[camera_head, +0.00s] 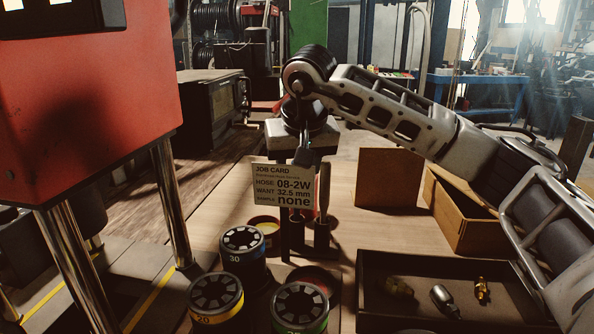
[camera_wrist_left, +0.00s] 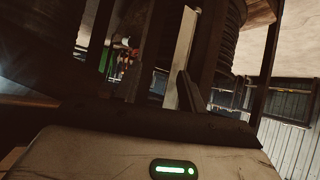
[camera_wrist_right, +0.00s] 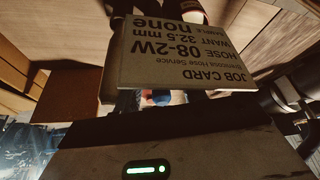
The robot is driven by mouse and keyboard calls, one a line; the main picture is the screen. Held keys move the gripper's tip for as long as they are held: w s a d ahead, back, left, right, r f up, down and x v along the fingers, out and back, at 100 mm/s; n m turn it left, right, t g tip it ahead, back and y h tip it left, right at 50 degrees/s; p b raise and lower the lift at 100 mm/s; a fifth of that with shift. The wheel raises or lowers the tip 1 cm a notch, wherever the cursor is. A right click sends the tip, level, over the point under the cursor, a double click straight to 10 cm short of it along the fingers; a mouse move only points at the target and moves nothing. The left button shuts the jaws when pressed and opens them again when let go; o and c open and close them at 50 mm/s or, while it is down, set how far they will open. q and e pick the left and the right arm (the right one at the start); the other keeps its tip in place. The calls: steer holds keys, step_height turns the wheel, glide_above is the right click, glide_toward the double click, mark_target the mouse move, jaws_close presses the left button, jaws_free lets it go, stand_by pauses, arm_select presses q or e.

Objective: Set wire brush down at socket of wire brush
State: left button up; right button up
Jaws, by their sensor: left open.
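My right gripper (camera_head: 304,158) points down behind the job card (camera_head: 283,186), over a small dark stand (camera_head: 319,241) on the bench. The card hides most of its fingers, so its grip is unclear. A slim upright red and tan piece (camera_head: 324,190) shows just right of the card above the stand; I cannot tell if it is the wire brush. In the right wrist view the job card (camera_wrist_right: 185,55) covers the space ahead of the fingers, and the socket is not clear. My left gripper (camera_wrist_left: 162,88) shows only in its wrist view, fingers apart, with a pale upright bar beyond.
Several dies with coloured bands, one a blue-banded die (camera_head: 242,255), stand left of the stand. A dark tray (camera_head: 400,262) with small fittings lies at right, an open wooden box (camera_head: 462,215) behind it. The red press (camera_head: 90,95) fills the left side.

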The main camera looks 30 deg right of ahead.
steer(key=v, duration=1.6)
steer(key=shift+s+f, duration=0.15)
